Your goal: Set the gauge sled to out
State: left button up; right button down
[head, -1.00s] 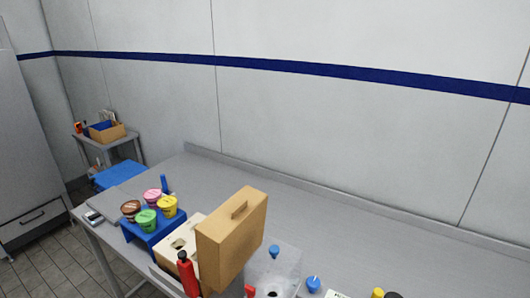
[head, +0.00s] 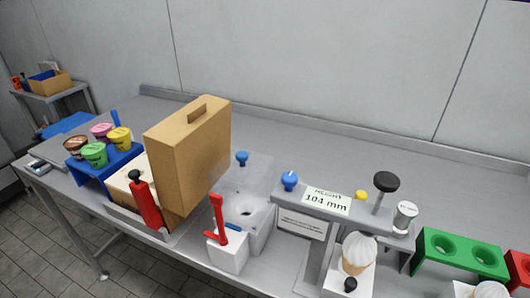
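The grey gauge frame (head: 305,196) stands right of centre on the bench, with a sign reading "HEIGHT 104 mm" (head: 327,201). A white block with a black knob (head: 350,284), which looks like the gauge sled, sits at the frame's front. A cone with a white swirl (head: 358,250) stands upright at this block. The block's lower part is cut by the picture's bottom edge, so I cannot tell its exact slide position. A blue knob (head: 290,179) and a black-topped plunger (head: 386,182) are on the gauge. Neither of my grippers is in view.
Left of the gauge stand a white box with a red lever (head: 228,256), a clear box (head: 252,190) and a tall tan case (head: 190,150). A blue rack (head: 105,165) holds several coloured tubs. A green holder (head: 460,256) is at right. The bench behind is clear.

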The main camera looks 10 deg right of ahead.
aim_at(338, 284)
jog(key=k+z, duration=0.1)
jog(key=z, duration=0.95)
